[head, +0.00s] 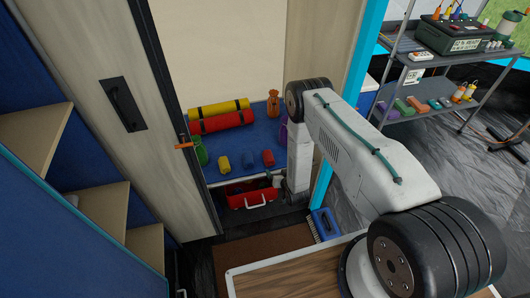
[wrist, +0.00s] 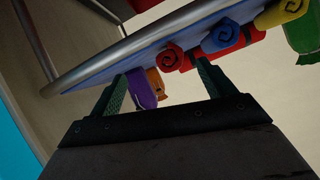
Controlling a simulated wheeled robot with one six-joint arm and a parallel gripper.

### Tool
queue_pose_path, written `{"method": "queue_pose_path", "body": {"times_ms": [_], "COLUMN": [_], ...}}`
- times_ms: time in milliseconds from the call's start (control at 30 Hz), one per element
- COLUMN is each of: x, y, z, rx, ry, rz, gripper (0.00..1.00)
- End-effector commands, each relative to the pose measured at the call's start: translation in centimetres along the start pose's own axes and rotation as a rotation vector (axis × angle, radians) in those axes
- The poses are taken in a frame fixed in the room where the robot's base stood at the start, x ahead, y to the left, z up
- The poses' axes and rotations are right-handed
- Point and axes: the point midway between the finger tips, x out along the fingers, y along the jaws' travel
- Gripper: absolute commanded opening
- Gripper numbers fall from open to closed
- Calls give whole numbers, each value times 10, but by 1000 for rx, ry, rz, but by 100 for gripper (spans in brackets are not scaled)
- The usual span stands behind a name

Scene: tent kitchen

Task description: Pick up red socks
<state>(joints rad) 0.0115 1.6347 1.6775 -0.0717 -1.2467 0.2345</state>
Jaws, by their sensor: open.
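The red socks (head: 268,158) are a small red roll on a blue shelf (head: 236,140), right of the blue roll. In the wrist view the red socks (wrist: 172,58) show their spiral end at the shelf edge, beyond and between my finger tips. My gripper (wrist: 161,70) is open, with two green fingers spread and nothing held. It is close in front of the socks, apparently not touching; the exact gap is unclear. In the head view my wrist hides most of the gripper.
A blue roll (head: 246,160) and a yellow roll (head: 224,163) lie left of the socks. Large rolls (head: 222,121) lie behind. A red toolbox (head: 250,199) sits below the shelf.

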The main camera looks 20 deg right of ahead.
Motion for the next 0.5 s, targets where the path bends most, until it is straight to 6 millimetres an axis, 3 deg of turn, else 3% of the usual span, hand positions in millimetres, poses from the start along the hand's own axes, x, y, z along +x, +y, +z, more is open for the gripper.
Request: {"method": "queue_pose_path", "body": {"times_ms": [133, 500], "x": [4, 44], "y": [-12, -24], "z": [-15, -17], "rx": [8, 10], "ry": [89, 101], "rz": [-32, -46], "gripper": [82, 82]}}
